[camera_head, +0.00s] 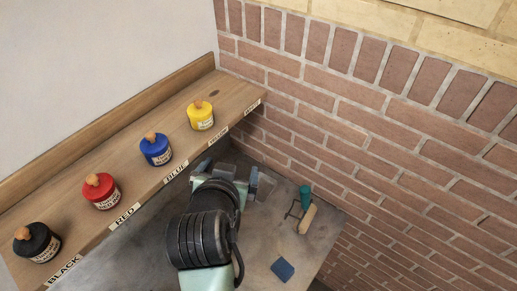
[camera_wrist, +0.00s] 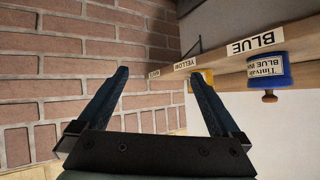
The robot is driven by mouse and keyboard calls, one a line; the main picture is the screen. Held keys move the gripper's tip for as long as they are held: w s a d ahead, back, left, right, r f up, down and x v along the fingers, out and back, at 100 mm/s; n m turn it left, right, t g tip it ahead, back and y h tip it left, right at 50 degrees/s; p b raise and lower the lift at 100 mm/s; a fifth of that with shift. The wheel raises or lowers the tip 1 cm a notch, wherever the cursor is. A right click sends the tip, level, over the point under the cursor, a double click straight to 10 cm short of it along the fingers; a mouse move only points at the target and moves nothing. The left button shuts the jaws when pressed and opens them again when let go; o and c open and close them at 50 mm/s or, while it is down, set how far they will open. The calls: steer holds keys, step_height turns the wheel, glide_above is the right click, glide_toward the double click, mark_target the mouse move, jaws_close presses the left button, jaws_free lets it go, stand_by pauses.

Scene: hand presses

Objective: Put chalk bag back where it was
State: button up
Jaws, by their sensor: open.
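I cannot identify a chalk bag with certainty. A small dark blue block-like item (camera_head: 283,269) lies on the grey bench at lower right in the head view; its kind is unclear. My gripper (camera_wrist: 157,78) is open, with nothing seen between its fingers. In the head view it is above the bench, just in front of the wooden shelf (camera_head: 222,88), apart from the blue item and left of it. The wrist view looks upside down toward the brick wall and the shelf edge. The shelf's far end, past the yellow jar, is bare beside its last label.
Black (camera_head: 37,243), red (camera_head: 101,191), blue (camera_head: 156,149) and yellow (camera_head: 200,115) jars with wooden knobs stand on the shelf above name labels. A green cup-like item (camera_head: 305,194) and a wooden-handled tool (camera_head: 308,219) are on the bench (camera_head: 255,245). A brick wall (camera_head: 400,150) bounds the right.

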step_height(320, 180, up, 18)
steer(key=w+d+r+t, duration=0.1)
steer(key=w+d+t, duration=0.15)
steer(key=t, duration=0.35)
steer(key=s+d+r+n+t, duration=0.1)
steer(key=s+r+t, duration=0.4)
steer(key=r, duration=0.9)
steer(key=s+d+r+n+t, duration=0.1)
steer(key=s+r+t, duration=0.4)
steer(key=r, duration=0.9)
steer(key=s+d, duration=0.1)
steer(key=s, duration=0.1)
steer(key=shift+s+d, duration=0.4)
step_height(320, 180, down, 8)
steer(key=b, duration=0.7)
steer(key=shift+b, duration=0.4)
steer(key=shift+a+f, duration=0.1)
